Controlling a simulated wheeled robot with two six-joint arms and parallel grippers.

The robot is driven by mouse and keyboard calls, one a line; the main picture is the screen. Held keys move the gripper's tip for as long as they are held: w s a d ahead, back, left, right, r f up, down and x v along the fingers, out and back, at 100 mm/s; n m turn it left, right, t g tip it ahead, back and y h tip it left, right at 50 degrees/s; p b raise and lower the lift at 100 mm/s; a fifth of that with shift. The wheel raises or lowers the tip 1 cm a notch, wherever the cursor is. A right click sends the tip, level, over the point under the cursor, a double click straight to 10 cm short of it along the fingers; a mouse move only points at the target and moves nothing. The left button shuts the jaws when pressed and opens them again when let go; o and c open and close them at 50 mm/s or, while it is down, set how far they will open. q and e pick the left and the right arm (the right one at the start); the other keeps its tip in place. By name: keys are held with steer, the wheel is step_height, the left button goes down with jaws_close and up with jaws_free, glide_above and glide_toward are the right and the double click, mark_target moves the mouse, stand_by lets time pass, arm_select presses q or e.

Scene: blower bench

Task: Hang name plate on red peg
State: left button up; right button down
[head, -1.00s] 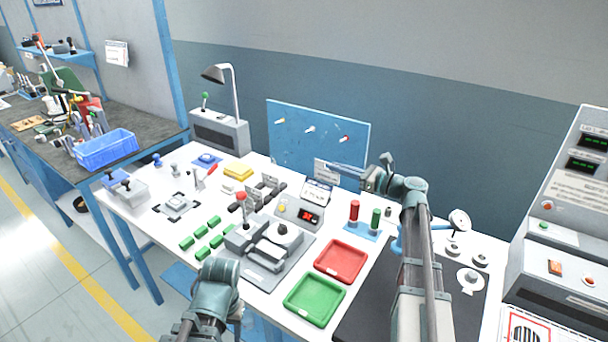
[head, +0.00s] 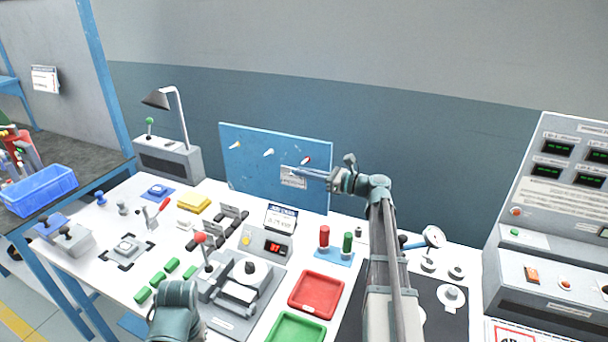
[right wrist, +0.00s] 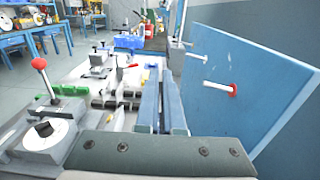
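The name plate (head: 292,179) is a small pale plate with dark marks, in front of the blue pegboard's lower right part. My right gripper (head: 305,173) is shut on it at its upper edge. The red peg (head: 306,159) sticks out of the board just above and slightly right of the plate; the plate appears apart from it. In the right wrist view the red peg (right wrist: 232,90) is right of and beyond my right fingers (right wrist: 161,105), which sit close together; I cannot make out the plate there. My left gripper is not visible, only its arm.
Below stand a sign (head: 281,217), a display box (head: 266,243), and red and green cylinders (head: 324,236). A red tray (head: 316,293) lies in front. Space above the board is clear.

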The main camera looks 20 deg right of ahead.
steer(key=w+d+f+b, duration=0.1)
steer(key=w+d, duration=0.4)
steer(key=d, duration=0.1)
steer(key=shift+w+d, duration=0.15)
steer(key=shift+w, duration=0.15)
stand_by(0.8)
stand_by(0.4)
steer(key=c, duration=1)
jaws_free()
steer(key=v, duration=1.4)
